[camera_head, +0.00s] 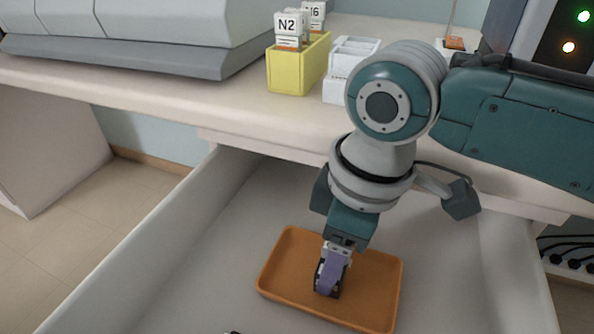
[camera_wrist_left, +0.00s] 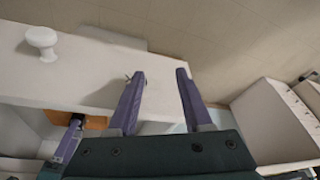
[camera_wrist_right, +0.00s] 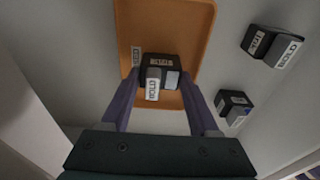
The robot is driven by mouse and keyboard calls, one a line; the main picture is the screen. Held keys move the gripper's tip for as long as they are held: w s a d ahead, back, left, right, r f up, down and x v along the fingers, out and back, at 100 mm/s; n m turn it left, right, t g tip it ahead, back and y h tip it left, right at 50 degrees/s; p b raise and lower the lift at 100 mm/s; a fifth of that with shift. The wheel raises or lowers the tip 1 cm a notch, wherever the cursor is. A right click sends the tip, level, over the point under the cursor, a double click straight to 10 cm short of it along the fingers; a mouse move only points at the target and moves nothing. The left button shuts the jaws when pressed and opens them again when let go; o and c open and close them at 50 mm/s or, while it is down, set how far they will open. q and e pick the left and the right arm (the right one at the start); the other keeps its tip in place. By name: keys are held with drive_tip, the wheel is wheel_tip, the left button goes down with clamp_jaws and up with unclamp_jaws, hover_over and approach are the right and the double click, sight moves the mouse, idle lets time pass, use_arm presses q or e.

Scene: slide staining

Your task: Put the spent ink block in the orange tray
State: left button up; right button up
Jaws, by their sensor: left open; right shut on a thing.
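The orange tray (camera_head: 283,262) lies in the open drawer in the head view. My right gripper (camera_head: 329,286) reaches down into the tray, shut on a dark ink block that its fingers mostly hide there. In the right wrist view the block (camera_wrist_right: 173,62), dark with a grey part and white labels, sits between the fingertips over the tray (camera_wrist_right: 190,25). I cannot tell whether it touches the tray floor. My left gripper (camera_wrist_left: 160,75) is open and empty in the left wrist view, where a bit of the tray (camera_wrist_left: 95,122) shows at the left.
Two more dark-and-grey labelled blocks, one (camera_wrist_right: 272,45) and another (camera_wrist_right: 233,105), lie in the drawer beside the tray. The drawer front has a white knob (camera_wrist_left: 41,40). On the counter stand a yellow holder (camera_head: 290,75) with numbered cards and a white box (camera_head: 352,52).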

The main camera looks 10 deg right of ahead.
drive_tip(key=shift+f, duration=0.25)
drive_tip(key=shift+f, duration=0.15)
drive_tip(key=o, duration=1.4)
drive_tip(key=shift+c, duration=0.2)
wheel_tip(320, 180, up, 12)
drive_tip(key=d+p, duration=0.1)
drive_tip(key=p, duration=0.4)
drive_tip(key=s+a+f+m+t+y, duration=0.1)
drive_tip(key=s+a+f+m+y, duration=0.2)
drive_tip(key=s, duration=0.4)
drive_tip(key=s+d+m+t+h, duration=0.1)
drive_tip(key=s+d+m+h, duration=0.3)
drive_tip(key=s+d, duration=0.5)
drive_tip(key=shift+s+d+m+t+b, duration=0.15)
drive_tip(key=shift+d+m+t+b, duration=0.3)
drive_tip(key=shift+m, duration=0.65)
